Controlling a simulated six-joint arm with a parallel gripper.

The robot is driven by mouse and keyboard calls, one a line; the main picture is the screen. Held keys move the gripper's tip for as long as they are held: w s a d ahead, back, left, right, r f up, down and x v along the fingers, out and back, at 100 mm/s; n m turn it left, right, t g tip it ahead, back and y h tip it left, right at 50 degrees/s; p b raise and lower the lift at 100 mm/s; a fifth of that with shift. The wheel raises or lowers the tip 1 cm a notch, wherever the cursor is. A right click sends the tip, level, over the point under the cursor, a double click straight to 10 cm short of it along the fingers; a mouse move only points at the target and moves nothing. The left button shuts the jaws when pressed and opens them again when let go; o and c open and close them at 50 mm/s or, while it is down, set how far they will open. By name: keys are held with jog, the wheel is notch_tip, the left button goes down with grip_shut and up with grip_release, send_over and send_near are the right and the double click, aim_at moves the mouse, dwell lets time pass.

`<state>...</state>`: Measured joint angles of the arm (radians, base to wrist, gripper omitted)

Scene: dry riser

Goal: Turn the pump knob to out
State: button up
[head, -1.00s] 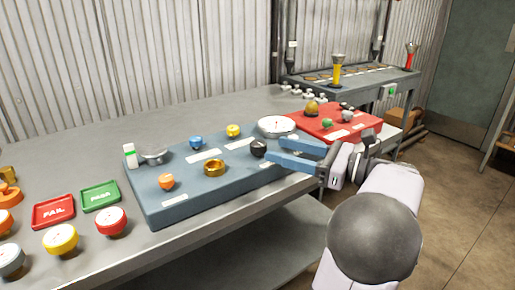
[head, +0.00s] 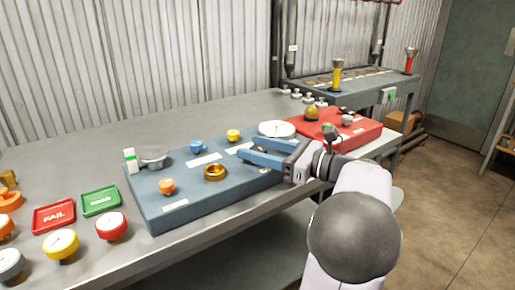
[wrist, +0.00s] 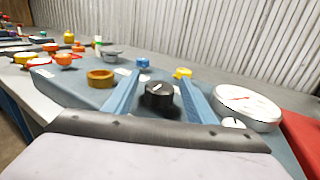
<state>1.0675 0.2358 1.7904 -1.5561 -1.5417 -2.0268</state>
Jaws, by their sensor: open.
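The black knob (wrist: 158,95) stands on the blue panel (head: 160,212), with a white mark on its top. In the wrist view it sits between the two blue fingers of my gripper (wrist: 159,78), with a gap visible on each side. My gripper (head: 246,149) is open and low over the panel's right part. In the head view the fingers mostly hide the knob. I cannot read the knob's labels.
A white gauge (wrist: 247,106) stands close to the right finger. A brass ring (head: 215,172), an orange knob (head: 167,186), a blue knob (head: 197,146) and a yellow knob (head: 233,135) are also on the panel. A red case (head: 345,137) lies to the right.

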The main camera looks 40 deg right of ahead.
jog(key=c, duration=1)
jog(key=shift+c, duration=0.2)
jog(key=shift+f+n+y+b, duration=0.1)
jog(key=shift+n+y+b, duration=0.3)
jog(key=shift+b, duration=0.05)
jog(key=shift+n+g+y, duration=0.4)
jog(key=shift+g+y, duration=0.2)
jog(key=shift+y, duration=0.1)
jog(key=o, duration=1)
jog(key=shift+o, duration=0.2)
